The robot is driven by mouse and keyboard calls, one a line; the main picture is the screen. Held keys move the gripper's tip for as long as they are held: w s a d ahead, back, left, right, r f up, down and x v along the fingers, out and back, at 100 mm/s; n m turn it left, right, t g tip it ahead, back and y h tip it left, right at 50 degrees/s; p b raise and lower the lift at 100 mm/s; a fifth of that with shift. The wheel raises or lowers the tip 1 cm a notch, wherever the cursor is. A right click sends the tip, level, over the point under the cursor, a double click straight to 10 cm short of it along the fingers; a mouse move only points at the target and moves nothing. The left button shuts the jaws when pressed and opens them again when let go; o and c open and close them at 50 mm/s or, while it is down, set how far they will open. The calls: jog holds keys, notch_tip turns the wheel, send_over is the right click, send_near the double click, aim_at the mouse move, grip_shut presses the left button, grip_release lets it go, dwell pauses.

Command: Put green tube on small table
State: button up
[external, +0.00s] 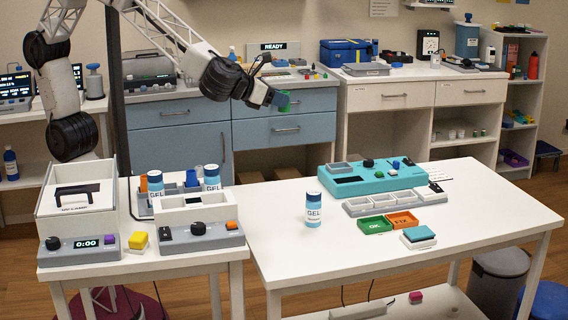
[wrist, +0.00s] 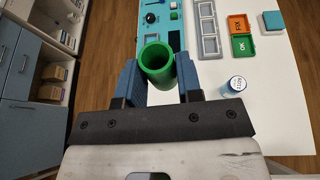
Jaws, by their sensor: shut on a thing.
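My gripper (wrist: 158,80) is shut on the green tube (wrist: 157,65), whose open round end faces the wrist camera between the blue fingers. In the external view, my gripper (external: 275,98) is raised in the air in front of the blue cabinets, and the green tube (external: 284,99) shows at its tip. The smaller white table (external: 185,259) stands at the front left, well below and to the left of the gripper. Devices and containers cover much of its top.
The larger white table (external: 490,235) at right holds a lone GEL bottle (external: 313,212), a teal device (external: 345,181) and trays. Its front is clear.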

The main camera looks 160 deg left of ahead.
jog(key=s+f, duration=0.1)
jog(key=f, duration=0.6)
jog(key=s+f+n+g, duration=0.1)
jog(key=f, duration=0.7)
jog(key=s+f+n+g, duration=0.1)
jog(key=f, duration=0.7)
jog(key=shift+s+a, duration=0.15)
jog(key=shift+a, duration=0.2)
jog(key=shift+w+a+f, duration=0.2)
jog(key=shift+w+a, duration=1.25)
jog(key=shift+a, duration=0.6)
jog(key=shift+w+a+f, duration=0.25)
jog(key=shift+w+a, duration=1.15)
jog(key=shift+a, duration=0.7)
jog(key=shift+w+a+f, duration=0.2)
jog(key=shift+w+a, duration=1.25)
jog(key=shift+a, duration=0.6)
